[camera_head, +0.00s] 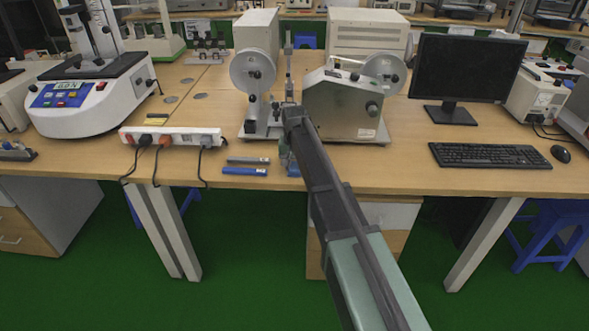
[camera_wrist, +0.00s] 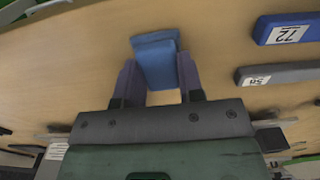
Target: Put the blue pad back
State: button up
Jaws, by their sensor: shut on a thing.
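The blue pad (camera_wrist: 155,58) shows in the wrist view between the two fingers of my gripper (camera_wrist: 157,75). The fingers are shut on it, and its far end sticks out beyond the fingertips over the wooden table. In the head view my gripper is at the table's front edge, mostly hidden behind my own arm. A bit of blue (camera_head: 293,170) shows there beside the arm. I cannot tell whether the pad touches the table.
A blue bar (camera_head: 245,171) and a grey bar (camera_head: 248,160) lie just left of my gripper. A white power strip (camera_head: 172,136) with cables is further left. Machines with round discs (camera_head: 254,72) stand behind. The table (camera_head: 415,178) is clear before the keyboard (camera_head: 489,156).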

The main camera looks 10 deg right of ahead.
aim_at(295, 166)
jog(key=shift+f, duration=0.15)
jog(key=o, duration=0.8)
jog(key=shift+o, duration=0.2)
notch_tip(295, 166, up, 13)
jog(key=p, duration=1.2)
jog(key=s+n, duration=0.3)
jog(key=s, duration=2.7)
jog(key=shift+f, duration=0.35)
